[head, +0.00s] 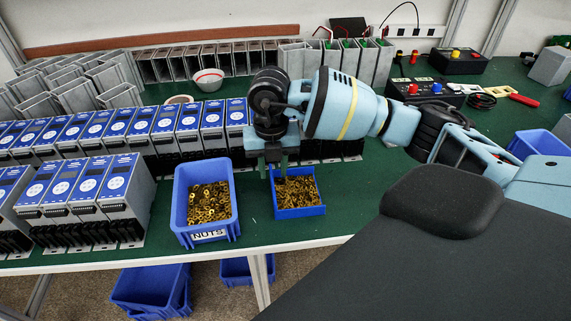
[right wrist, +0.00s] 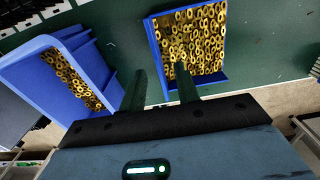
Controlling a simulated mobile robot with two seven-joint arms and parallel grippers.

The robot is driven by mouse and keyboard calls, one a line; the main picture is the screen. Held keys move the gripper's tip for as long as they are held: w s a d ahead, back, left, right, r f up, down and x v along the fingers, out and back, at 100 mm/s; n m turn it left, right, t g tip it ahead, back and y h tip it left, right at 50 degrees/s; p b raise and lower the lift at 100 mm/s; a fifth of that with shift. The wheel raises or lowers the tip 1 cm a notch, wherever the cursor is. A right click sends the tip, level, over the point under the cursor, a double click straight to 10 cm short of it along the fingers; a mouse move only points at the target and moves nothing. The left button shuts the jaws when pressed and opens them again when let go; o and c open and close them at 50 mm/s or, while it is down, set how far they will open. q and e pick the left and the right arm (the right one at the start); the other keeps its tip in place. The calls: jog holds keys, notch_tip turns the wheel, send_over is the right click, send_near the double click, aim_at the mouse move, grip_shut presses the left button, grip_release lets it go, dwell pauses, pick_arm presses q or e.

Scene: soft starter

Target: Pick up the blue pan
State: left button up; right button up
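The shallow blue pan (head: 300,212), filled with small brass parts, sits on the green bench top near its front edge. It also shows in the right wrist view (right wrist: 154,50). My right gripper (head: 276,168) points down at the pan's left side. In the right wrist view its two fingers (right wrist: 160,80) are apart with nothing held between them. One finger overlaps the pan's brass parts and the other is outside its left wall. I cannot tell how far the fingertips are above the rim. My left gripper is not in view.
A deeper blue bin labelled NUTS (head: 208,236), holding brass nuts, stands close on the pan's left. Rows of blue-faced soft starters (head: 90,187) stand behind and to the left. The bench right of the pan is clear.

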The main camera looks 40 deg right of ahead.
aim_at(273, 186)
jog(key=shift+a+f, duration=0.1)
jog(key=shift+f, duration=3.15)
grip_shut()
